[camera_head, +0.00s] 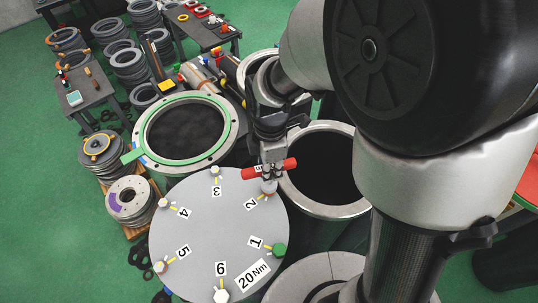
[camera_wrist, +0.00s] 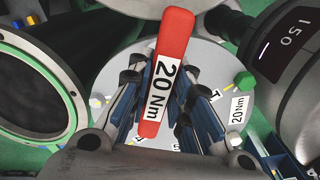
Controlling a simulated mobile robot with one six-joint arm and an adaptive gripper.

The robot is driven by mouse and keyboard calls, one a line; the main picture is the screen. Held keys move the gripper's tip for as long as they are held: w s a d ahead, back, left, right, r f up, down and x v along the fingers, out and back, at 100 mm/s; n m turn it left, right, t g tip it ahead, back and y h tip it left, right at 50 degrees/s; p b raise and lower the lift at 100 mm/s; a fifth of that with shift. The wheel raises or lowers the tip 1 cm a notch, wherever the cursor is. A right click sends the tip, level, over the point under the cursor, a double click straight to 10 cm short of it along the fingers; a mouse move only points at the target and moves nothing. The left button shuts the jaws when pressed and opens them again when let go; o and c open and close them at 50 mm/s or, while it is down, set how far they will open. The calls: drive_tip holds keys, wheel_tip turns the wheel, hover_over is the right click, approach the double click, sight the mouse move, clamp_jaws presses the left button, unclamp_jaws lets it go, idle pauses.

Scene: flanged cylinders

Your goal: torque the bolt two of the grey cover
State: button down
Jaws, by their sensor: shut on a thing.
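The grey cover (camera_head: 205,235) is a round disc with bolts numbered 1 to 6 at its rim and a "20Nm" label. My gripper (camera_head: 269,166) is shut on a red torque tool (camera_head: 289,166) above the cover's upper right edge. The tool is marked "20 Nm" in the wrist view (camera_wrist: 173,60). Bolt two (camera_head: 268,187) shows a pale head directly below the tool; whether the tool touches it is unclear. In the wrist view the tool and fingers hide it. Bolt one (camera_head: 280,249) has a green head; bolt three (camera_head: 215,171) is pale.
An open cylinder with a green flange ring (camera_head: 139,154) stands behind the cover. Another open cylinder (camera_head: 359,208) stands close to the right of my gripper. Stacked rings (camera_head: 130,198) and tables with small items (camera_head: 88,99) are at the left and back.

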sight(270, 185)
drive_tip(key=shift+f+b, duration=1)
drive_tip(key=shift+f, duration=0.3)
idle(0.4)
drive_tip(key=m, duration=0.3)
drive_tip(key=shift+s+f+m, duration=0.1)
drive_tip(key=shift+m, duration=0.2)
drive_tip(key=m, duration=0.3)
drive_tip(key=shift+m, duration=1.4)
drive_tip(key=shift+s+f+m, duration=0.1)
drive_tip(key=shift+s+m, duration=0.05)
drive_tip(key=shift+m, duration=0.95)
drive_tip(key=shift+s+f+m, duration=0.1)
drive_tip(key=shift+m, duration=1)
drive_tip(key=shift+r, duration=0.25)
